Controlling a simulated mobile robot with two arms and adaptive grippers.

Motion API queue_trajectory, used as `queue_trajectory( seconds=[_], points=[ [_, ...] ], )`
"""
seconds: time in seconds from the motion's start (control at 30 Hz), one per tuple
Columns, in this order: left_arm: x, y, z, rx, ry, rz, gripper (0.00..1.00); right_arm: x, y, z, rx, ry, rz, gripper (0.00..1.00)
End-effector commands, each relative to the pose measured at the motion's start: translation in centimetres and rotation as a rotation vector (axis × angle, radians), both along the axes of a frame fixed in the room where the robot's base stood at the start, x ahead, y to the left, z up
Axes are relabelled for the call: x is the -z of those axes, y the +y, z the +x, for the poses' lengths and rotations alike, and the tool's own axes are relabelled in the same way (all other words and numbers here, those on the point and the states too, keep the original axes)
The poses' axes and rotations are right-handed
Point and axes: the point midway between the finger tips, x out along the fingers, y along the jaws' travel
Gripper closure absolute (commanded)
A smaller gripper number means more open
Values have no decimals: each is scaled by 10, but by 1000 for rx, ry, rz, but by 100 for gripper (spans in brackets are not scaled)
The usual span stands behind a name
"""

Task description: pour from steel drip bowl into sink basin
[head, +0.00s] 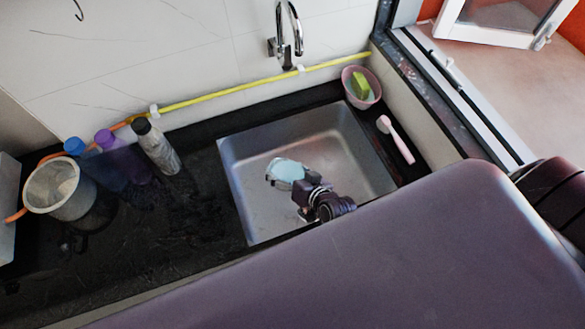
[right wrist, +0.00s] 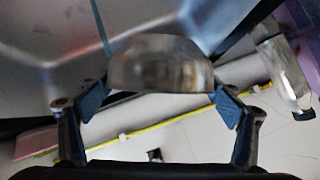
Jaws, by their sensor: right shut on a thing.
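The steel drip bowl (head: 286,170) is over the sink basin (head: 345,150), with a pale bluish patch showing in it. My right gripper (head: 306,192) is shut on the bowl's near side. In the right wrist view the shiny bowl (right wrist: 160,65) sits between the two fingers of the gripper, and the basin (right wrist: 35,85) lies behind it. A thin bluish line runs beside the bowl there; I cannot tell if it is liquid. How far the bowl is tilted is unclear. My left gripper is not in view.
A faucet (head: 287,30) is above the back of the sink. A pink bowl with a green sponge (head: 360,85) and a pink brush (head: 398,141) are at right. Several bottles (head: 157,146) and a pail (head: 58,190) stand on the left counter. A yellow hose (head: 230,90) runs along the wall.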

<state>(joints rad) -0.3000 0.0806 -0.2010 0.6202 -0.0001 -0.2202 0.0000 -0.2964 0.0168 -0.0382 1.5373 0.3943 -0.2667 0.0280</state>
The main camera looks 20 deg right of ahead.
Motion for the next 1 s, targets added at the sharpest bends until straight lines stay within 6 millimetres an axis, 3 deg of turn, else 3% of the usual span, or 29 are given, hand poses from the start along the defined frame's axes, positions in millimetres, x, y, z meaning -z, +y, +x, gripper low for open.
queue_trajectory(
  seconds=[1.0],
  points=[
    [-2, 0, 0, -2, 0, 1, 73, -3, -3, 2, 1, 50, 108, 40]
  ],
)
